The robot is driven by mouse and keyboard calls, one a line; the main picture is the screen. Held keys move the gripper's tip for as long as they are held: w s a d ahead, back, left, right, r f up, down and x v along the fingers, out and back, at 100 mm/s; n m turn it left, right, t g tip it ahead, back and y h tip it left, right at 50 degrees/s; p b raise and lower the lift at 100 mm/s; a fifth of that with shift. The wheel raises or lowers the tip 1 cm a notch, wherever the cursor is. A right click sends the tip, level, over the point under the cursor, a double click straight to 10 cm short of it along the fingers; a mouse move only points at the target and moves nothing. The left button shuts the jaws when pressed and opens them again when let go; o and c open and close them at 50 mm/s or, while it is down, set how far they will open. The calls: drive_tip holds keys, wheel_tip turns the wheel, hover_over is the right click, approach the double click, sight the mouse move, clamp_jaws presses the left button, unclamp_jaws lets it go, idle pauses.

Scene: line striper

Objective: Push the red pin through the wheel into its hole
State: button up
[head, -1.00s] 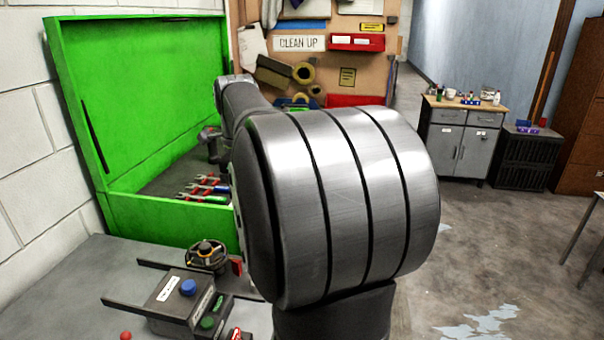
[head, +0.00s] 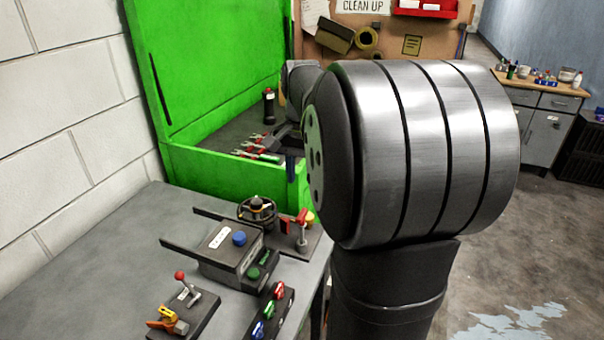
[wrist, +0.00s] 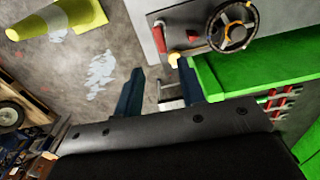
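The hole is not discernible. My gripper (wrist: 160,84) is open, its blue fingers apart, beyond the bench edge; my arm mostly hides it in the head view.
The open green box (head: 235,180) holds red-handled tools behind the wheel. A grey block with a blue button (head: 239,238), a red-knobbed lever (head: 180,276) and coloured switches stand nearer. The left bench top (head: 90,265) is clear. A cone (wrist: 60,18) lies on the floor.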

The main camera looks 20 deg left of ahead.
sight(302, 213)
drive_tip(key=shift+f, duration=5.05)
clamp_jaws()
drive_tip(key=shift+r, duration=3.05)
